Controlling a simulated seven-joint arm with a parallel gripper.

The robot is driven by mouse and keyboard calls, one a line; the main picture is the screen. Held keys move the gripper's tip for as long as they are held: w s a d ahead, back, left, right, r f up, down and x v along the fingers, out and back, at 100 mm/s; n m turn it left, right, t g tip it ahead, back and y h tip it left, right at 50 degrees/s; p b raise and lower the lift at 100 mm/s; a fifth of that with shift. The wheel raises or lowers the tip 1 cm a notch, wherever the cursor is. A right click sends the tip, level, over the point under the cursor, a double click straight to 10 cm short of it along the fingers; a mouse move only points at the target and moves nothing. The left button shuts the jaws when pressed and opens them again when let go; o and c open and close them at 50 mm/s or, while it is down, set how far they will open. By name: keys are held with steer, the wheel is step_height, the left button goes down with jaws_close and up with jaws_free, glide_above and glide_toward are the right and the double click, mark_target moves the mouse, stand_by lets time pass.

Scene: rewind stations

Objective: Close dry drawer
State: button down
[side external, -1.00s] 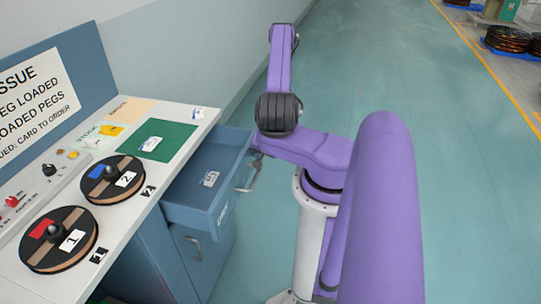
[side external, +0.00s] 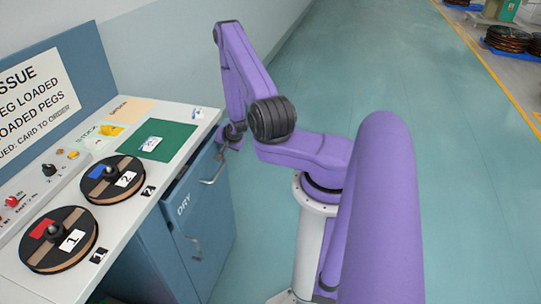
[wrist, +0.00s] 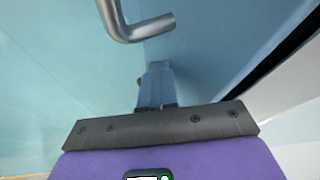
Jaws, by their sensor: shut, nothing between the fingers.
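The blue drawer marked DRY (side external: 188,192) sits at the top of the cabinet under the white bench. Its front stands nearly flush, with a dark narrow gap along its top edge. Its bar handle (side external: 214,172) sticks out from the front, and a metal handle bar (wrist: 138,25) shows at the top of the wrist view. My gripper (wrist: 156,68) is shut and empty, its fingertips close to the blue drawer front. I cannot tell whether they touch it. In the side view the fingers are mostly hidden beside the far end of the drawer.
A lower door with a handle (side external: 195,248) is below the drawer. The bench top (side external: 150,205) holds two black reels (side external: 112,180), (side external: 58,239) on pegs and a green mat (side external: 163,141).

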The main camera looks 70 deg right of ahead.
mark_target(203, 165)
steer(key=s+a+r, duration=0.4)
steer(key=s+r, duration=0.4)
steer(key=s, duration=0.1)
steer(key=w+a+f+m+t+y, duration=0.15)
steer(key=a+t+y, duration=0.3)
steer(key=a, duration=0.45)
steer(key=shift+g, duration=0.45)
steer(key=shift+x, duration=4.85)
steer(key=shift+s+d+f, duration=0.1)
steer(key=shift+s+f, duration=0.05)
steer(key=w, duration=0.3)
steer(key=shift+w, duration=0.85)
steer(key=shift+n, duration=0.25)
